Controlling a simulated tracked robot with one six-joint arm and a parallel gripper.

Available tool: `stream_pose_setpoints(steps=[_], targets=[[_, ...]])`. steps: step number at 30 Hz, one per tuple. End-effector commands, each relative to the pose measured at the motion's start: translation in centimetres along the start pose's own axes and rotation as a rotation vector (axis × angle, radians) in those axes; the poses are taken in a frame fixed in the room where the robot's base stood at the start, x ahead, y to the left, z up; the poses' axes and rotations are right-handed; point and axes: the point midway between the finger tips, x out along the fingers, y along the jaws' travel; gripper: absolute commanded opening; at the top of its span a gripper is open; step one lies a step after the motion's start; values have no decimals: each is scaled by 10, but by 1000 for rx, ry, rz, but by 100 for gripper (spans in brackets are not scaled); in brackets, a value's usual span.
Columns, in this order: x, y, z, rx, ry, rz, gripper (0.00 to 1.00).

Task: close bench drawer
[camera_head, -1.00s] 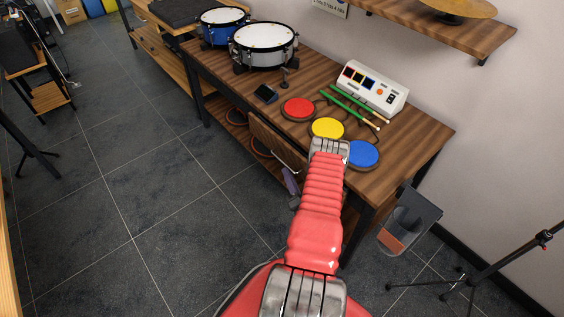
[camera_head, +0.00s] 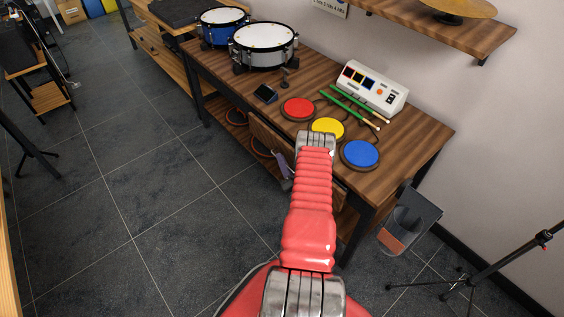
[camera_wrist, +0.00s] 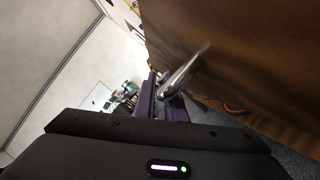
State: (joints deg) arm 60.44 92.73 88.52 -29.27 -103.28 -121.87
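The wooden bench (camera_head: 420,140) has a drawer whose brown front (camera_head: 266,136) stands out from below the bench top, left of my red arm. How far it is pulled out is hard to tell. In the wrist view the drawer front (camera_wrist: 240,45) fills the upper right, and its silver bar handle (camera_wrist: 184,72) juts toward my fingers.
Red (camera_head: 298,109), yellow (camera_head: 327,128) and blue (camera_head: 361,153) pads, green drumsticks (camera_head: 350,104) and a white control box (camera_head: 372,88) lie on the bench. A grey bin (camera_head: 409,221) hangs at its right end. The tiled floor (camera_head: 150,190) to the left is clear.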

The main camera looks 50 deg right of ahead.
Motion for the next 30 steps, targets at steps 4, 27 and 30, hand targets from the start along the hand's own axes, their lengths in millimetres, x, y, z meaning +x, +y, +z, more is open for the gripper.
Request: stream_pose_setpoints(steps=[4,27,30], targets=[[0,-1,0,0,0,-2,0],[8,-20,24,1,-2,-6,0],[11,-25,31,1,1,-7,0]])
